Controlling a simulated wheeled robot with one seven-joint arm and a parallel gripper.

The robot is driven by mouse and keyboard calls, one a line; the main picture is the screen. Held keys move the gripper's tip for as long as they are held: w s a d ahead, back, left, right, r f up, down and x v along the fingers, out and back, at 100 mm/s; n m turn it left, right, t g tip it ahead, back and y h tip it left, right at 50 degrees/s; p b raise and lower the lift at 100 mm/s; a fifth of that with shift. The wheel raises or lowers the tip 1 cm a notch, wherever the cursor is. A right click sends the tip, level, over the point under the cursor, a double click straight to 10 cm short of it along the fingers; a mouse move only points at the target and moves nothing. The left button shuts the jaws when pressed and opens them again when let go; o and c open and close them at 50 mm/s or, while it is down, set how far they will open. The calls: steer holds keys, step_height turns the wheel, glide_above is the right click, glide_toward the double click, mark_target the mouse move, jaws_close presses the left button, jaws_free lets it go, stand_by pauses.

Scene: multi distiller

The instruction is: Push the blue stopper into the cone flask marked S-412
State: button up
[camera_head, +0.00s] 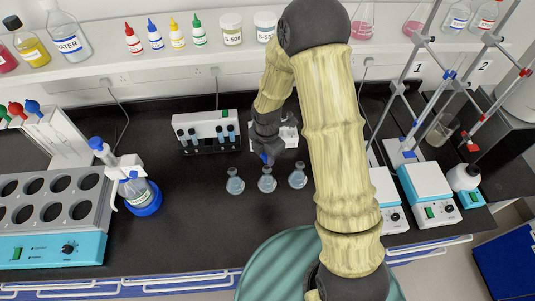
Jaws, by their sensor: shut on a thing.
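Three small cone flasks with pale blue liquid stand in a row on the black bench: the left flask (235,183), the middle flask (267,182) and the right flask (298,178). Their marks are too small to read, so I cannot tell which is S-412. My gripper (265,153) is shut on a small blue stopper (264,158), just above the mouth of the middle flask. Whether the stopper touches the flask's neck, I cannot tell. The gripper's fingers are small and partly hidden by my arm.
A white rack (203,127) stands behind left, and a white device (289,135) behind the gripper. Hotplates (427,182) and stands are right. Bench around the flasks is clear.

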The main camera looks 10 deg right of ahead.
steer(key=shift+w+f+b, duration=0.1)
steer(key=shift+f+b, duration=1.6)
steer(key=shift+f, duration=0.6)
steer(key=shift+w+d+f, duration=0.15)
steer(key=shift+f, duration=0.2)
steer(key=shift+f, duration=0.15)
steer(key=o, duration=1)
steer(key=shift+s, duration=0.2)
